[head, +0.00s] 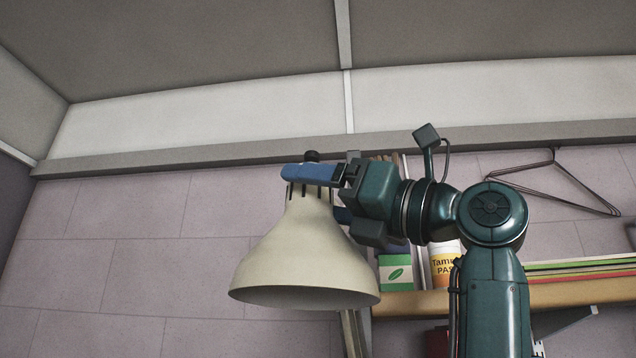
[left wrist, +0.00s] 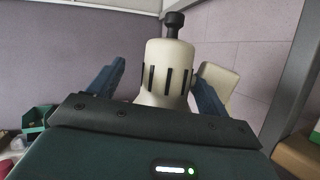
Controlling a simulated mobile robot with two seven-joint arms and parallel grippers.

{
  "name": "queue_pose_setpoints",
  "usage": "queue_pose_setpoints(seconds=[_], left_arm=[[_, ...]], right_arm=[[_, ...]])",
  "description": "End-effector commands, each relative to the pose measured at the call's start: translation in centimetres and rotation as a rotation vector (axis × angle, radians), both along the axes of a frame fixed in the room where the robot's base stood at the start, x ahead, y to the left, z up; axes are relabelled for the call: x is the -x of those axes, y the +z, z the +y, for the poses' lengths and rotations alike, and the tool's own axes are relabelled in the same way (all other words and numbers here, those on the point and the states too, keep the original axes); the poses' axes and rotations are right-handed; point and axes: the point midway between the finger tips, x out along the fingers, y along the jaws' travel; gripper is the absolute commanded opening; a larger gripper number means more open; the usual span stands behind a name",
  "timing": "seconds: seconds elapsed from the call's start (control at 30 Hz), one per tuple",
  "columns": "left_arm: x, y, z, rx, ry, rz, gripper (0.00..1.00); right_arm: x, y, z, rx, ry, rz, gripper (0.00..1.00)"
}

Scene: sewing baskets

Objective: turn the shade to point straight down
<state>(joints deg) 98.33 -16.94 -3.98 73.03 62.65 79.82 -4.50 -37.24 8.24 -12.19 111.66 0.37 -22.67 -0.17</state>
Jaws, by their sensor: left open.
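The cream lamp shade (head: 300,255) hangs in the middle of the head view with its wide mouth facing down, close to upright; the rim looks slightly lower on the right. Its slotted neck and dark top knob also show in the left wrist view, where the neck (left wrist: 167,65) stands between my blue fingers. My left gripper (head: 318,192) is open, one finger on each side of the neck. The left wrist view shows a gap at the left finger; contact at the right finger is unclear. My right gripper is not in view.
A wooden shelf (head: 420,303) behind my arm holds a green-labelled box (head: 396,273) and a yellow-labelled container (head: 444,265). A wire hanger (head: 560,188) is on the wall at right. The wall left of the shade is clear.

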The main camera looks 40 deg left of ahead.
Motion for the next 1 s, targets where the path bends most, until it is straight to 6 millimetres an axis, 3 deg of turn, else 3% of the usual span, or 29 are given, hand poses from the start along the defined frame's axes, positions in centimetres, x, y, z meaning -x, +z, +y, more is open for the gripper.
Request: queue_pose_setpoints(seconds=[0.33, 1.0], left_arm=[[-0.4, -0.4, -0.3, 0.006, -0.003, 0.009, 0.82], [-1.1, -2.0, -5.3, 0.000, -0.002, 0.004, 0.82]], right_arm=[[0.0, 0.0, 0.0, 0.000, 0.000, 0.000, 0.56], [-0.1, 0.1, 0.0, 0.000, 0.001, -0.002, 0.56]])
